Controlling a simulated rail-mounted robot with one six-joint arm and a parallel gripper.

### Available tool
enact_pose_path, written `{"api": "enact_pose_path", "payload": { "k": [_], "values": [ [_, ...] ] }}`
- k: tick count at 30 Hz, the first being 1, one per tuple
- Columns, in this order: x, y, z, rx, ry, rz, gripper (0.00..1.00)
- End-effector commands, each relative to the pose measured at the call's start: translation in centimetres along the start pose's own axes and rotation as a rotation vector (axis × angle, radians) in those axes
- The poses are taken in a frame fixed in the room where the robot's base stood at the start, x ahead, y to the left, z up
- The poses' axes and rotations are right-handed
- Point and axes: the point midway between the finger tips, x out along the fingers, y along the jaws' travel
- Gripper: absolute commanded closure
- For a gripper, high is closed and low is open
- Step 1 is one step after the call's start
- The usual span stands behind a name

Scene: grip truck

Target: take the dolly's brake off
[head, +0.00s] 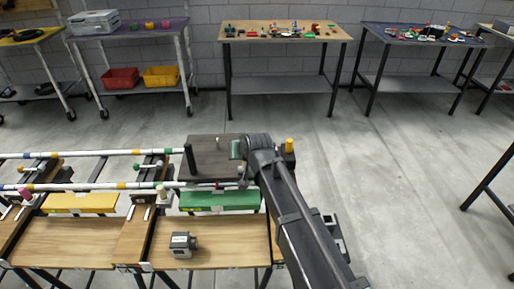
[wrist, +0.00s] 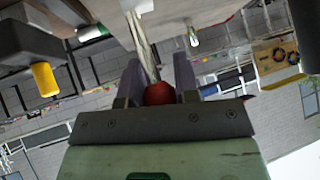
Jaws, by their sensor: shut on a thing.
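The dolly appears in the head view as a dark flat deck (head: 208,158) at the right end of the white banded rails. My gripper (head: 240,160) is at the deck's right side, with my arm covering much of that corner. In the wrist view my gripper (wrist: 158,82) is shut on a red ball knob (wrist: 159,94) between its two dark fingers. A pale metal rod (wrist: 142,45) runs from the knob toward the top of the picture. It looks like the brake lever. The knob is hidden in the head view, and I cannot tell the lever's exact angle.
A yellow cylinder (head: 289,145) stands right of my wrist. Below the rails are a green block (head: 218,200), a yellow block (head: 80,203) and wooden benches with a grey boxy device (head: 182,243). Tables line the back wall. The floor between is clear.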

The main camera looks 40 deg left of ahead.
Motion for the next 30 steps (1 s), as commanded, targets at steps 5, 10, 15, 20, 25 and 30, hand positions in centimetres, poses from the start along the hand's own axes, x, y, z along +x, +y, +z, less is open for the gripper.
{"api": "enact_pose_path", "payload": {
  "k": [5, 10, 15, 20, 25, 30],
  "values": [
    [0.19, -0.66, -0.04, -0.003, -0.014, -0.006, 1.00],
    [0.20, -0.65, -0.02, -0.003, -0.015, -0.006, 1.00],
    [0.19, -0.62, -0.04, -0.003, -0.014, -0.005, 0.67],
    [0.17, -0.61, -0.02, -0.002, -0.014, -0.005, 0.46],
    [0.16, -0.61, -0.01, -0.002, -0.014, -0.005, 0.46],
    [-0.73, -0.65, -0.15, -0.002, -0.014, -0.005, 0.46]
  ]
}}
